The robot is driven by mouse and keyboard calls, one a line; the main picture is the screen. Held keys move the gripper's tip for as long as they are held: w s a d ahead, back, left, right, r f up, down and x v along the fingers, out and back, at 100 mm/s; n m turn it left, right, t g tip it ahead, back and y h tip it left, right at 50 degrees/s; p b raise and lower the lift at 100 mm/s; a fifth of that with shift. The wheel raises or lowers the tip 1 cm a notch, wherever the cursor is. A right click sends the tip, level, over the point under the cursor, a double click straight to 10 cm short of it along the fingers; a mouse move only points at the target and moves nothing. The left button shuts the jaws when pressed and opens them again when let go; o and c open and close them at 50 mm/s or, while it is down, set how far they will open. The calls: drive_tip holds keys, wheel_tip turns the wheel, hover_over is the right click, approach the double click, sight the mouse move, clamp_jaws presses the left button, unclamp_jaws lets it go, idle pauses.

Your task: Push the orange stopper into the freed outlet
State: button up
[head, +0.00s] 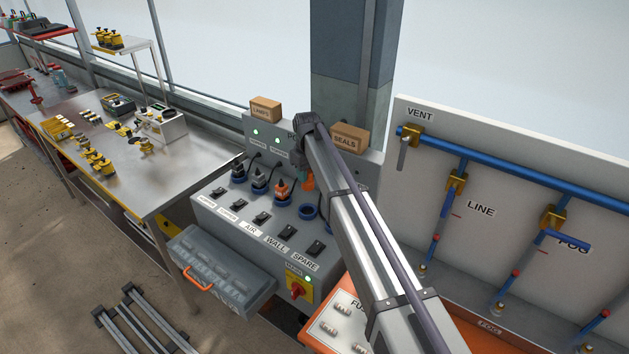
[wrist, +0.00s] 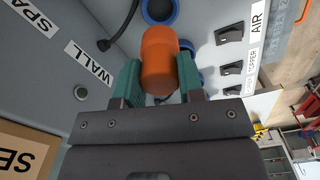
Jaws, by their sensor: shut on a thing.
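The orange stopper (wrist: 159,60) is a smooth cylinder held between the two teal fingers of my gripper (wrist: 160,84) in the wrist view. In the head view the stopper (head: 307,181) shows just under my gripper, above the sloped outlet face. In the wrist view a dark blue-ringed outlet (wrist: 160,11) lies beyond the stopper's top end. The stopper appears clear of the panel; the gap is hard to judge. The fingertips are mostly hidden in the head view.
The grey panel (head: 219,213) carries an orange plug (head: 282,189) and dark plugs in neighbouring outlets, with a row of black switches. SEALS (head: 349,139) and LAMPS (head: 265,110) boxes sit on top. The pipe board (head: 480,240) stands right.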

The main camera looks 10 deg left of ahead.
drive_tip(key=shift+w+a, duration=0.2)
drive_tip(key=shift+w, duration=0.05)
wheel_tip(320, 180, down, 11)
drive_tip(key=b, duration=1.1)
drive_tip(key=shift+f+b, duration=0.7)
idle(1.0)
drive_tip(key=o, duration=1)
drive_tip(key=shift+r, duration=0.1)
wheel_tip(320, 180, up, 11)
drive_tip(key=p, duration=1.1)
